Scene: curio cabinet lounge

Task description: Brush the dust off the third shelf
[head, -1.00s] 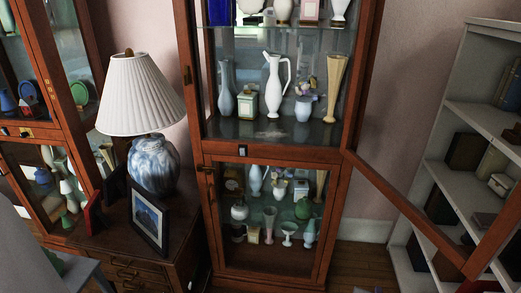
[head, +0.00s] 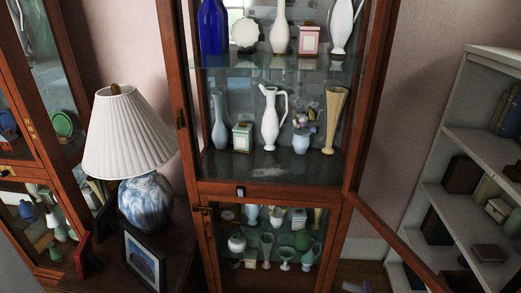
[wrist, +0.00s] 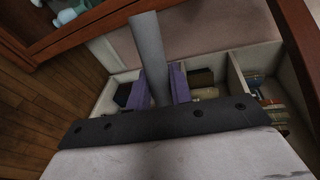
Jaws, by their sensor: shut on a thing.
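The tall wooden cabinet's door (head: 385,225) stands open to the right. The lowest shelf of its upper section (head: 320,168) has a pale dusty patch (head: 268,172) near its front. Behind the patch stand a blue-grey vase (head: 220,125), a green-and-white box (head: 242,137), a white ewer (head: 271,120), a small flower vase (head: 301,142) and a tall tan vase (head: 335,120). In the wrist view, my gripper (wrist: 160,85) has its purple fingers shut on a flat grey handle (wrist: 148,45), probably a brush; its far end is not clear.
A glass shelf (head: 270,63) with several ornaments is above. A lamp (head: 130,135) and framed picture (head: 144,258) stand on a side cabinet at left. A white bookcase (head: 455,140) is at right, beyond the open door. The shelf front is clear of ornaments.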

